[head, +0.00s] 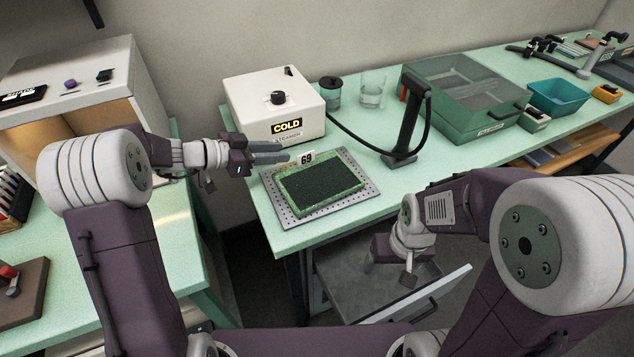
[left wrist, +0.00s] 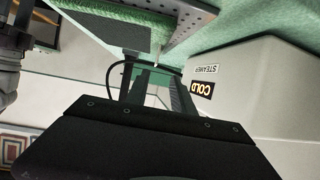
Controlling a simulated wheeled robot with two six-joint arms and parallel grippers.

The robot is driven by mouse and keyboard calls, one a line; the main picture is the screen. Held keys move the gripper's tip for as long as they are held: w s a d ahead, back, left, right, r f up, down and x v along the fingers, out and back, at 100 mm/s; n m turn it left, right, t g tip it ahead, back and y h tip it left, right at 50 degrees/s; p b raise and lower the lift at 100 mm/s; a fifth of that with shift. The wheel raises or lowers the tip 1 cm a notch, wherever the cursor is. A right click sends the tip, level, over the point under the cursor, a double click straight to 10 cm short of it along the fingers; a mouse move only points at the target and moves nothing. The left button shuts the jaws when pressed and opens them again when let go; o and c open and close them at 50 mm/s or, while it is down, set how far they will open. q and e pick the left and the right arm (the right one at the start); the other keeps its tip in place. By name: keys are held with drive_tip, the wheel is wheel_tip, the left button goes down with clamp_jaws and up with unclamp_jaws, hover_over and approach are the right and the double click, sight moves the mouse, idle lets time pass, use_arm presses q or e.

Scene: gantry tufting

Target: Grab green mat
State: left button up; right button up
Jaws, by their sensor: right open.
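The green mat (head: 322,186) is a dark green tufted pad with a lighter green edge. It lies flat on a grey perforated plate (head: 285,212) on the table. A small white tag marked 69 (head: 305,158) stands at its far edge. My left gripper (head: 284,152) is at the mat's far left corner, fingers level and pointing right towards the tag; it looks open and empty. Its fingers also show in the left wrist view (left wrist: 158,82), with a gap between them. My right gripper (head: 392,262) is open and empty, in front of the table and away from the mat.
A white steamer box labelled COLD (head: 275,105) stands just behind my left gripper. A black upright handheld tool (head: 407,125) with a cable stands right of the mat. A clear-lidded green case (head: 465,95) is further right. An open drawer (head: 420,300) sits below my right gripper.

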sight(306, 155)
use_arm(q)
drive_tip(key=x, duration=0.4)
drive_tip(key=shift+d+p, duration=0.1)
drive_tip(key=shift+p, duration=0.25)
drive_tip(key=x, duration=0.3)
drive_tip(key=p+x, duration=0.1)
drive_tip(key=x, duration=0.1)
drive_tip(key=shift+s+f, duration=0.3)
drive_tip(key=shift+s, duration=0.2)
drive_tip(key=shift+c, duration=0.9)
clamp_jaws()
